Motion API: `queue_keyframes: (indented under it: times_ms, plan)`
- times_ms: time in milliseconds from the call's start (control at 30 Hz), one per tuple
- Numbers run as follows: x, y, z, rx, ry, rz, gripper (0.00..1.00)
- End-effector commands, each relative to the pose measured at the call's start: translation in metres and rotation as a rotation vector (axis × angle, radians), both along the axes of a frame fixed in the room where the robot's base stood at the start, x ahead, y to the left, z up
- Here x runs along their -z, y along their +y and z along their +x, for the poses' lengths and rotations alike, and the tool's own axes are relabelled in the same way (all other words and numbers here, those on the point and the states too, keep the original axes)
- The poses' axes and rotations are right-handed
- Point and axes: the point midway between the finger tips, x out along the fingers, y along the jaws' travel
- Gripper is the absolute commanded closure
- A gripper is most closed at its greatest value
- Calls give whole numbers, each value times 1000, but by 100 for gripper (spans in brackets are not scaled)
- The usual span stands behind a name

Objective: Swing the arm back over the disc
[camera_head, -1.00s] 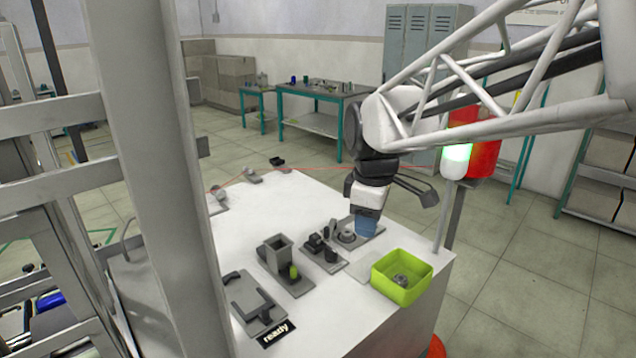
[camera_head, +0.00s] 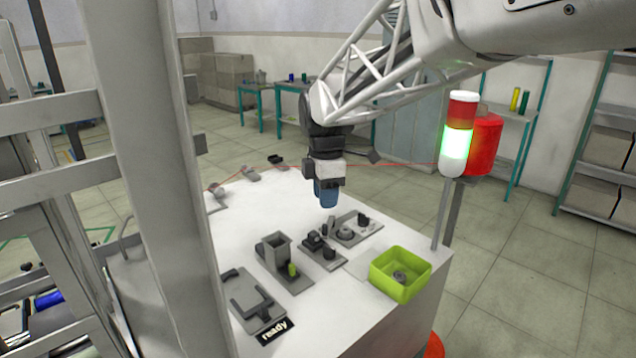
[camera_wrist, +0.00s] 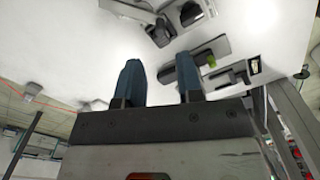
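A round grey disc (camera_head: 346,234) sits on a flat grey plate (camera_head: 372,231) on the white table. A small upright post (camera_head: 331,222) stands at its left. A dark knob (camera_head: 363,218) stands at its right, apparently on the swing arm; the arm is too small to make out clearly, and it appears beside the disc, not over it. My gripper (camera_head: 326,205) hangs above the table, up and left of the disc and apart from it. Its blue fingers also show in the wrist view (camera_wrist: 160,82), spread with nothing visible between them.
A fixture with dark parts (camera_head: 322,247), a grey square hopper (camera_head: 273,249) with a green piece (camera_head: 292,270), and a grey tray (camera_head: 247,299) stand to the left. A lime bin (camera_head: 401,274) with a metal part is at the right. A signal tower (camera_head: 457,135) rises behind the bin.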

Motion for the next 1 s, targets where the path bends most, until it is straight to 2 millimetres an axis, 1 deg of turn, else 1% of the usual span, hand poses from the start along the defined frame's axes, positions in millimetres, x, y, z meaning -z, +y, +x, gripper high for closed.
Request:
queue_keyframes:
  times_ms: [367, 1000]
  plan:
    - [8, 0, 0, 1, 1, 0, 66]
    - [47, 0, 0, 1, 1, 0, 66]
